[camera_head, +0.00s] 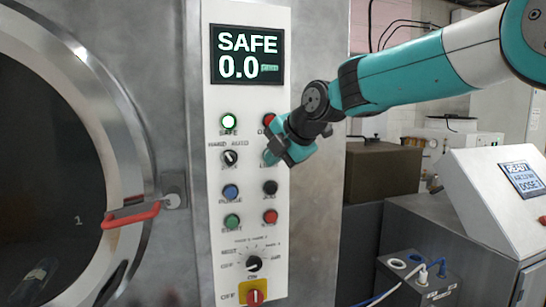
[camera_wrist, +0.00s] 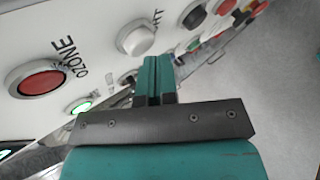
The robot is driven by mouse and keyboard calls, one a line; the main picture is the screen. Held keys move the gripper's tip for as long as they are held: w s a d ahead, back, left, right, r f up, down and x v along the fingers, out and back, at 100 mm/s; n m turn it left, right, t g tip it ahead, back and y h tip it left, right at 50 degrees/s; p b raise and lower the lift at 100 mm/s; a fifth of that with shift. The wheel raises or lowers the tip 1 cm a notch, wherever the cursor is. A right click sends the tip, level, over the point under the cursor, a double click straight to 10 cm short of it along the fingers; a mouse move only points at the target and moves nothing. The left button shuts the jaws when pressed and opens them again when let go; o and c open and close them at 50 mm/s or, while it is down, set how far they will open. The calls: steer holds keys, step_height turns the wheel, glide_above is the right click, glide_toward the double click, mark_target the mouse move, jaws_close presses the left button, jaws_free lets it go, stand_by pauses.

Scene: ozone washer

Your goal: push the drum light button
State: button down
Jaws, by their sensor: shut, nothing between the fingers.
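The drum light button (camera_wrist: 138,40) is a pale, round button in the wrist view, with a partly hidden label ending in "HT". It sits between the red ozone button (camera_wrist: 42,79) and a black button. My gripper (camera_wrist: 158,62) is shut and empty, its fingertips pointing toward the panel just beside and below the pale button in that view. In the head view my gripper (camera_head: 277,150) is in front of the right button column and covers most of the pale button. I cannot tell whether the fingertips touch the panel.
The white control panel (camera_head: 212,205) also carries the lit green SAFE button (camera_head: 228,121), a hand/auto selector (camera_head: 230,157), and blue, black, green and red buttons. The display (camera_head: 246,54) reads SAFE 0.0. The round door (camera_head: 70,150) with its red handle (camera_head: 130,215) stands left.

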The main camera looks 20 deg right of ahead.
steer(key=shift+w, duration=0.35)
steer(key=shift+s, duration=0.1)
stand_by(0.4)
steer(key=shift+s+b, duration=0.65)
steer(key=shift+s, duration=0.2)
steer(key=s+b, duration=0.3)
steer(key=s, duration=0.3)
stand_by(2.1)
